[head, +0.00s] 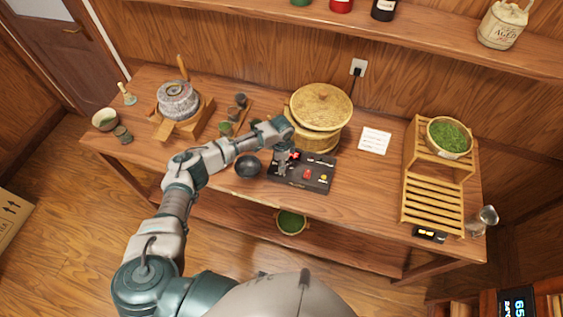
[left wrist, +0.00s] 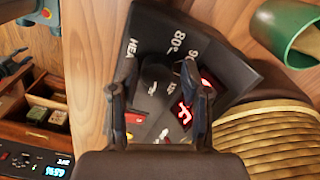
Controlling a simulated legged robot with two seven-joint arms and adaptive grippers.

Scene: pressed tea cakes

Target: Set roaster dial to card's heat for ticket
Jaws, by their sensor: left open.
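The roaster's black control panel (head: 318,172) lies on the wooden table in front of a round lidded bamboo basket (head: 322,105). My left gripper (head: 283,166) is over the panel's left part. In the left wrist view, its open fingers (left wrist: 160,100) stand on either side of a dark round dial (left wrist: 157,78); contact is unclear. White "80°" and partly hidden heat lettering show on the panel (left wrist: 160,25) beyond the dial, and a red lit display (left wrist: 190,105) shows beside it, partly hidden by a finger. A white card (head: 375,140) lies right of the basket; its writing is too small to read.
A black bowl (head: 248,167) stands just left of the panel. A stone mill (head: 178,100) is further left. A slatted bamboo rack (head: 433,205) with a bowl of green leaves (head: 449,138) is at right. A display (head: 517,303) at bottom right shows "65".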

